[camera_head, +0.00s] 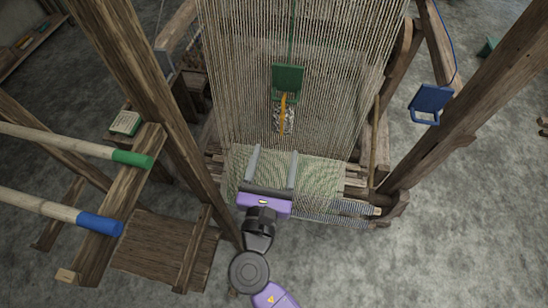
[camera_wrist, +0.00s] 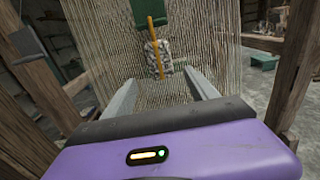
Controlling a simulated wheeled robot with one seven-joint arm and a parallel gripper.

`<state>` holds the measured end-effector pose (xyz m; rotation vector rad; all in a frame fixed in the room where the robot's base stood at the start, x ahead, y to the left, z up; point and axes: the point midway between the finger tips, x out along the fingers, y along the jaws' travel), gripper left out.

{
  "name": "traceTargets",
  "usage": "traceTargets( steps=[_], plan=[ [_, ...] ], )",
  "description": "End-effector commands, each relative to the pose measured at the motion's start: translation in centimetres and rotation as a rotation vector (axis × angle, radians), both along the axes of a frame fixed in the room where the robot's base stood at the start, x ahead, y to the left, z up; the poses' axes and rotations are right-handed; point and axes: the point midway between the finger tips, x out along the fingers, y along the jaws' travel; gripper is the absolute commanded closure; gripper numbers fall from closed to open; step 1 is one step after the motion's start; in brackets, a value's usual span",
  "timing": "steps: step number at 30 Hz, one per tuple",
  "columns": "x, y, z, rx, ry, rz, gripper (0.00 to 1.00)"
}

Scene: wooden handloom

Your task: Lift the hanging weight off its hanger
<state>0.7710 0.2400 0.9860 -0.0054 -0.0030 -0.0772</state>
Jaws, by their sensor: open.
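A grey, stone-textured block (camera_head: 290,117), which looks like the hanging weight, is below a green holder (camera_head: 288,78) on a green cord. A yellow-orange stick (camera_head: 282,115) stands upright against the block. In the wrist view, the block (camera_wrist: 166,55) is ahead, between the lines of my fingers, with the green holder (camera_wrist: 146,12) above. My gripper (camera_head: 274,150) is open and empty, over the woven cloth and short of the block. How the block joins the holder is unclear.
Warp threads (camera_head: 235,80) rise around the block. A blue hanging piece (camera_head: 430,102) with a loop handle is at right. Wooden loom posts (camera_head: 150,90) stand on both sides. Two poles, green-tipped (camera_head: 132,158) and blue-tipped (camera_head: 100,224), are at left.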

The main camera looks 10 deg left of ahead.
Motion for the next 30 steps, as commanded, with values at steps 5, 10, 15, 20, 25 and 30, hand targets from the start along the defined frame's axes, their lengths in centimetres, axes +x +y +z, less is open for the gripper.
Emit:
traceTargets(
  steps=[5, 10, 15, 20, 25, 30],
  plan=[
    [1.5, -0.1, -0.1, 0.002, 0.0, -0.002, 0.33],
    [3.3, -0.3, -0.1, 0.005, 0.0, -0.001, 0.33],
    [5.1, -0.4, -0.1, 0.006, 0.0, 0.0, 0.33],
    [6.9, -0.5, -0.1, 0.005, 0.001, 0.0, 0.33],
    [8.6, -0.7, 0.0, 0.006, 0.001, -0.001, 0.33],
    [9.9, -0.8, 0.0, 0.006, 0.001, -0.001, 0.33]
  ],
)
